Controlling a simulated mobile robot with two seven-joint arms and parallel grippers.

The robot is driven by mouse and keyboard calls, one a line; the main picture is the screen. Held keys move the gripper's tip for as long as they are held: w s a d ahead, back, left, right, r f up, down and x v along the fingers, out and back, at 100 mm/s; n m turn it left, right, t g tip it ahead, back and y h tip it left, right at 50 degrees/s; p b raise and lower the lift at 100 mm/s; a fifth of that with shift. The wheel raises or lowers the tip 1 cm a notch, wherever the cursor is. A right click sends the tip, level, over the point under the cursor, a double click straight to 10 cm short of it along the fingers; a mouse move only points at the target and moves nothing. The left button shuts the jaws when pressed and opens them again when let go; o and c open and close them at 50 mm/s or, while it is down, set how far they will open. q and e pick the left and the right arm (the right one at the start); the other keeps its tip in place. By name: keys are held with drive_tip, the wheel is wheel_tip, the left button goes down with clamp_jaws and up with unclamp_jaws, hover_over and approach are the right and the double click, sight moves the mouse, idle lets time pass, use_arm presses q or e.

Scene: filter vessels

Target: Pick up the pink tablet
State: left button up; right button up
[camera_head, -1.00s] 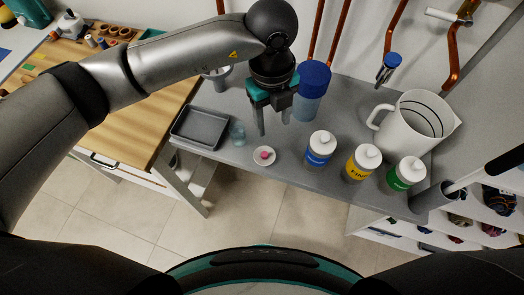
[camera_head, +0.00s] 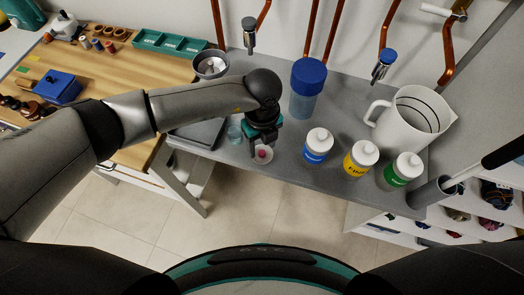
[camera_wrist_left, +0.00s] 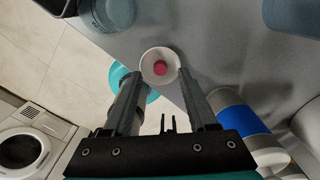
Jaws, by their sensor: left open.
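The pink tablet (camera_wrist_left: 160,68) lies in a small white dish (camera_wrist_left: 147,58) on the grey bench, seen in the left wrist view. In the head view the tablet (camera_head: 262,154) and dish (camera_head: 267,159) are just below my left gripper (camera_head: 267,146). My left gripper also shows in the left wrist view (camera_wrist_left: 157,88), open and empty, with its fingers on either side of the dish's near part. The tablet lies between and slightly beyond the fingertips in that view. My right gripper is not in view.
Blue (camera_head: 318,147), yellow (camera_head: 360,160) and green (camera_head: 402,171) labelled bottles stand right of the dish. A clear cup (camera_head: 235,134) and grey tray (camera_head: 190,143) are to its left. A blue-lidded container (camera_head: 306,90) and white jug (camera_head: 410,120) stand behind.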

sight(262, 154)
use_arm(q)
wheel_tip(262, 154, down, 2)
drive_tip(key=shift+f, duration=0.1)
drive_tip(key=shift+s+f, duration=0.1)
drive_tip(key=shift+s, duration=0.05)
drive_tip(key=shift+a+f, duration=0.15)
clamp_jaws()
idle(1.2)
